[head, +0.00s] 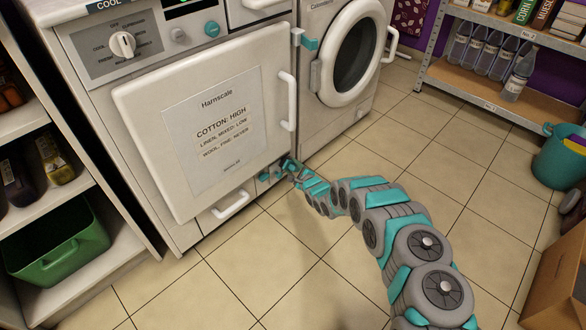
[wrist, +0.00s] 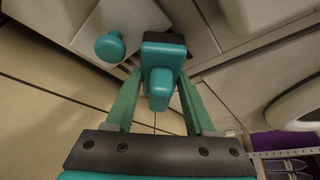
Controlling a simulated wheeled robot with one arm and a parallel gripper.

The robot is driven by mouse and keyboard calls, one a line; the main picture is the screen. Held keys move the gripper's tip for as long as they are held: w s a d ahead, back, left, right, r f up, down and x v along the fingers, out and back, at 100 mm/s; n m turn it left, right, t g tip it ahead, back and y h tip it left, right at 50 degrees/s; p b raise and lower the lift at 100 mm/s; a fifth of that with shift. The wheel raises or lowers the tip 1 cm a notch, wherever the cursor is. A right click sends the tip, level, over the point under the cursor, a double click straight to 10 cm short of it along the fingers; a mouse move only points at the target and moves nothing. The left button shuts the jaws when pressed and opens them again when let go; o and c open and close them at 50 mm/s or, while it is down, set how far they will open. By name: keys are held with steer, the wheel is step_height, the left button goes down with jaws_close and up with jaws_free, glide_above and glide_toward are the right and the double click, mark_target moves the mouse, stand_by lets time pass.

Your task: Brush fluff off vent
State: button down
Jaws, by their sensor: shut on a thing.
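My gripper (wrist: 159,98) is shut on a teal tool (wrist: 160,84), which looks like the brush. It has a blocky teal head with a dark part behind it, close to the pale machine front. In the head view, my gripper (head: 284,170) is low at the right corner of the white machine (head: 216,213), beside the large door panel. I cannot make out a vent or fluff in either view; the tool and gripper cover much of that spot. Whether the dark part touches the machine is unclear.
A teal round knob (wrist: 110,46) is left of the tool. The big white door (head: 140,115) with a printed notice overhangs at left. A round-door washer (head: 350,60) stands at right. A green bin (head: 57,245) sits on the left shelf. Tiled floor around my arm is clear.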

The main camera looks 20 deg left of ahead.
mark_target(299, 170)
steer(key=shift+a+r+p, duration=0.15)
steer(key=shift+p, duration=1.35)
stand_by(0.8)
steer(key=shift+s+d+p, duration=0.3)
steer(key=shift+d+p, duration=0.15)
steer(key=shift+d, duration=0.3)
steer(key=shift+s+d+p, duration=0.3)
steer(key=shift+d+p, duration=0.1)
steer(key=shift+d, duration=0.35)
steer(key=shift+s+d+p, duration=0.25)
steer(key=shift+s+d, duration=0.05)
steer(key=shift+d, duration=0.4)
steer(key=shift+s+d+p, duration=0.2)
steer(key=shift+s+d, duration=0.05)
steer(key=shift+d, duration=0.4)
